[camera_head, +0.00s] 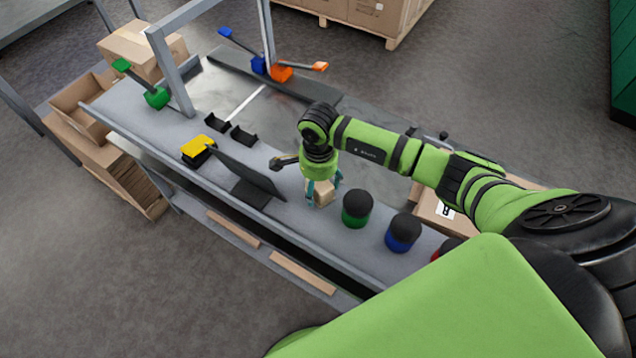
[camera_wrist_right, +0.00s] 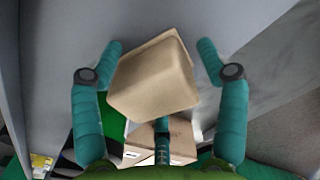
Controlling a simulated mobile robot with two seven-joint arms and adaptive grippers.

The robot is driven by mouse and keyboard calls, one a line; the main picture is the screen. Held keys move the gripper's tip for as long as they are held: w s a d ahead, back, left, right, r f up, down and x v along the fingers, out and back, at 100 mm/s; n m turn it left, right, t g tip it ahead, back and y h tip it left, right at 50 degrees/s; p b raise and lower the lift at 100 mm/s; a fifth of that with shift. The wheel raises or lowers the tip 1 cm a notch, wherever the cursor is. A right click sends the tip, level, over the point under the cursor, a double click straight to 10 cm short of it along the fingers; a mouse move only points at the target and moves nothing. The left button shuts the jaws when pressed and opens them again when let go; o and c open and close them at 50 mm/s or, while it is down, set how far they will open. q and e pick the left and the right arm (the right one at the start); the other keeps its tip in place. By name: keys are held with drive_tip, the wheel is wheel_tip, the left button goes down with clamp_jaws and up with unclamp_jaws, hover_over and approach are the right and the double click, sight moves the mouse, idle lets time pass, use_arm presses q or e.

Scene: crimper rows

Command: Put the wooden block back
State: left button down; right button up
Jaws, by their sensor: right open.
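The wooden block (camera_head: 322,194) is a small light-brown block at the grey workbench (camera_head: 222,157), left of the green-based black dome. In the right wrist view the block (camera_wrist_right: 155,80) is tilted and lies between my teal fingers. My right gripper (camera_head: 325,189) is over the block with its fingers around it. In the right wrist view the right gripper (camera_wrist_right: 160,52) is open, with gaps between the side fingers and the block. I cannot tell whether the block touches the bench. My left gripper is not in view.
Domes with green (camera_head: 357,209) and blue (camera_head: 403,232) bases stand to the right. A black tilted panel (camera_head: 247,172), a yellow-and-black item (camera_head: 198,150) and black holders (camera_head: 243,135) are to the left. Green (camera_head: 156,97) and orange (camera_head: 282,73) lever tools stand farther back.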

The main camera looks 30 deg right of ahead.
drive_tip(key=shift+w+r+b, duration=0.1)
drive_tip(key=shift+r+b, duration=0.2)
drive_tip(key=shift+r, duration=0.25)
wheel_tip(320, 180, up, 10)
drive_tip(key=shift+d+f+b, duration=0.1)
drive_tip(key=shift+f+b, duration=0.1)
drive_tip(key=shift+b, duration=1.05)
drive_tip(key=shift+r, duration=0.75)
